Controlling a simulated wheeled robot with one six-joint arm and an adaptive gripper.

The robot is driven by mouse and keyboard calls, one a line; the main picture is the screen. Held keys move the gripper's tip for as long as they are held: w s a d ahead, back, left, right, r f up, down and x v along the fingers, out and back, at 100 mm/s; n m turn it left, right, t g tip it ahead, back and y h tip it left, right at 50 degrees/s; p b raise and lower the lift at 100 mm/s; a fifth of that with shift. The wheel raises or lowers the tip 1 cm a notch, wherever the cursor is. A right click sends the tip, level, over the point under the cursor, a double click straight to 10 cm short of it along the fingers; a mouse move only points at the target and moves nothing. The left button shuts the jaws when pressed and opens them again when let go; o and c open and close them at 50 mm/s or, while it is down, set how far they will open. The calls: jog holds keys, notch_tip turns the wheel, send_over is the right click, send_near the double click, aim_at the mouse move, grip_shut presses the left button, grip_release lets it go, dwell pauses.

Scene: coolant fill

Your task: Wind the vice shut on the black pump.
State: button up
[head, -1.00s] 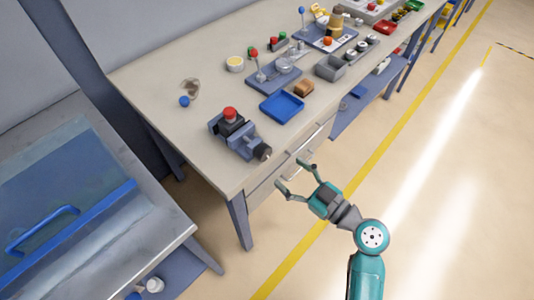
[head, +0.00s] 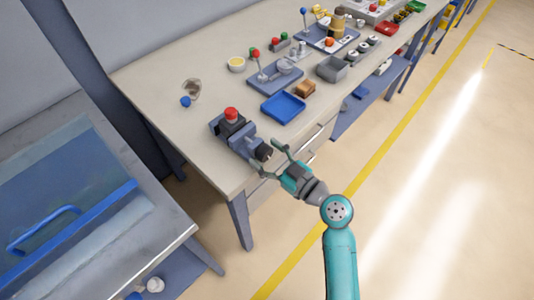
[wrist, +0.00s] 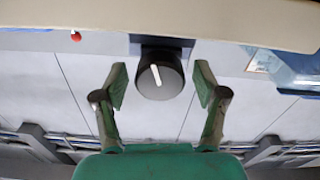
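The vice (head: 235,137) stands near the front left corner of the workbench, its dark round knob (head: 263,152) facing the front edge. The black pump (head: 232,121) with a red cap (head: 231,113) sits at the vice's far end; whether the jaws touch it I cannot tell. My gripper (head: 269,160) is open at the knob. In the wrist view the knob (wrist: 160,80) with a white mark lies between and slightly beyond the open fingertips (wrist: 160,85), with a gap on each side.
A blue tray (head: 283,108) lies on the workbench (head: 190,130) right of the vice. A lever fixture (head: 275,77), a tan block (head: 304,89) and a grey bin (head: 331,69) stand farther back. A metal table (head: 165,235) is at the left. The floor at right is clear.

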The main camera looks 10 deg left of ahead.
jog(key=c, duration=0.9)
jog(key=shift+m, duration=0.8)
jog(key=o, duration=1.1)
jog(key=shift+o, duration=0.2)
jog(key=shift+d, duration=0.1)
jog(key=v, duration=1.2)
